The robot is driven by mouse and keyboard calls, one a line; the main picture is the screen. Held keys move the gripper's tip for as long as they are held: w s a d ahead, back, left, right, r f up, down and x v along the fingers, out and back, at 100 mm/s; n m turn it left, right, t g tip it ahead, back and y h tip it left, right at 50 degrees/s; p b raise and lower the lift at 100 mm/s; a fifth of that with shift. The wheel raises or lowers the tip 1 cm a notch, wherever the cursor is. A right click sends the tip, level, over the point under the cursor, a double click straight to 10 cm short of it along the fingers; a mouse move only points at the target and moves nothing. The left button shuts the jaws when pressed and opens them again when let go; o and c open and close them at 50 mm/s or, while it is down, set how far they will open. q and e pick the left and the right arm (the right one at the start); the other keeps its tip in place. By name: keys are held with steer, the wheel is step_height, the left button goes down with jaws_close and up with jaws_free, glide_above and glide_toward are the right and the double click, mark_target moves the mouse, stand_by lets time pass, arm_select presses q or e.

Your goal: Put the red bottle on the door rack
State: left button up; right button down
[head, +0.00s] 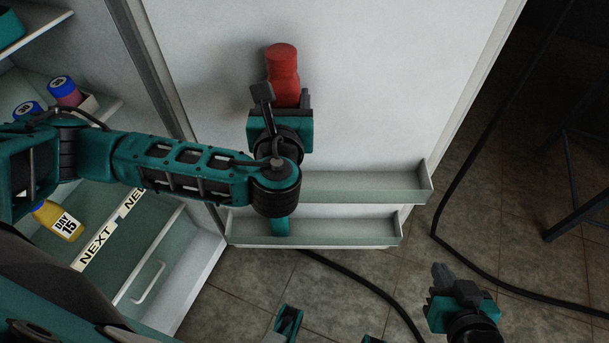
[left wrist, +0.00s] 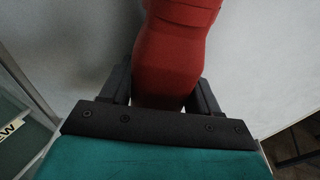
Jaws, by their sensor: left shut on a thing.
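The red bottle (head: 283,72) is held in front of the white door panel, above the door rack. My left gripper (head: 280,100) is shut on it; the fingers sit on both sides of its lower part. In the left wrist view the red bottle (left wrist: 177,55) stands between the two dark fingers (left wrist: 162,90). The door rack has an upper shelf (head: 365,187) and a lower shelf (head: 340,232), partly hidden by my left arm. My right gripper (head: 443,278) is low at the right, over the floor, away from the bottle; its finger gap is unclear.
The open fridge at the left holds blue-capped bottles (head: 62,90) and a yellow "DAY 15" bottle (head: 58,220) on shelves. A "NEXT" label strip (head: 97,247) and a drawer handle (head: 149,283) are below. Black cables (head: 375,287) lie on the tiled floor.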

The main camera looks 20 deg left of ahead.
arm_select(q)
step_height(320, 180, down, 18)
steer(key=b, duration=0.6)
steer(key=shift+f+b, duration=0.25)
steer(key=shift+b, duration=0.1)
steer(key=o, duration=1.2)
steer(key=shift+f, duration=0.1)
steer(key=shift+o, duration=0.2)
